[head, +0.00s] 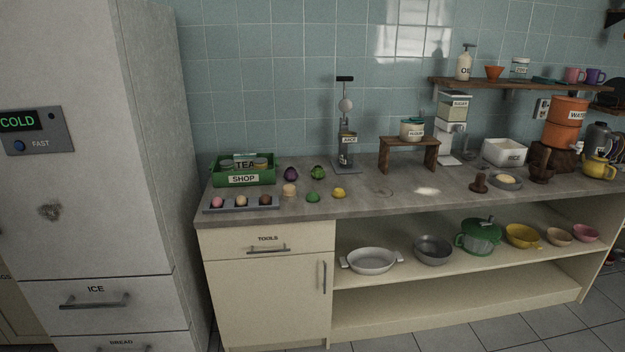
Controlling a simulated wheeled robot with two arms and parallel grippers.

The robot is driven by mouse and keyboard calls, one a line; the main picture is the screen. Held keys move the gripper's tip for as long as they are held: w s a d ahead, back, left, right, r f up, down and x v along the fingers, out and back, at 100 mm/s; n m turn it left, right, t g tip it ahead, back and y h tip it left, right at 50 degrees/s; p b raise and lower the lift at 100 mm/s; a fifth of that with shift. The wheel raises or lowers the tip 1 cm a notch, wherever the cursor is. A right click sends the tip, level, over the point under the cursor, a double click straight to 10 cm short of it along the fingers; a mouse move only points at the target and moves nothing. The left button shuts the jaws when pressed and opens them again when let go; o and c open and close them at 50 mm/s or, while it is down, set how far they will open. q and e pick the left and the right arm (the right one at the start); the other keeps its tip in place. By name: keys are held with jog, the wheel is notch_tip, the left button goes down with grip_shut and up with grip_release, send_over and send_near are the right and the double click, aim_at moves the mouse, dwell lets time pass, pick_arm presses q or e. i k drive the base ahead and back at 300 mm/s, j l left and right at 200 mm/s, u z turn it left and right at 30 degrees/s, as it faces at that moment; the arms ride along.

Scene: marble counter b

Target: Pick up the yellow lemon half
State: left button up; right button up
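The yellow lemon half (338,193) lies on the grey counter, near its front edge. A green rounded piece (312,197) sits just left of it, and a pale tan piece (290,189) sits further left. The lemon half is small in the view, and nothing covers it. Neither of my grippers shows in the head view.
A grey tray (241,208) with three round items and a green SHOP crate (243,180) stand at the counter's left. A juice press (346,140) stands behind the lemon half. A fridge (85,130) rises at left.

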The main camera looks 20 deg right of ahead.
aim_at(339, 193)
jog(key=i+j+z, duration=0.1)
jog(key=i+z, duration=0.3)
jog(key=i+j+z, duration=0.2)
jog(key=i+z, duration=0.2)
jog(key=i+j+z, duration=0.6)
jog(key=z, duration=0.2)
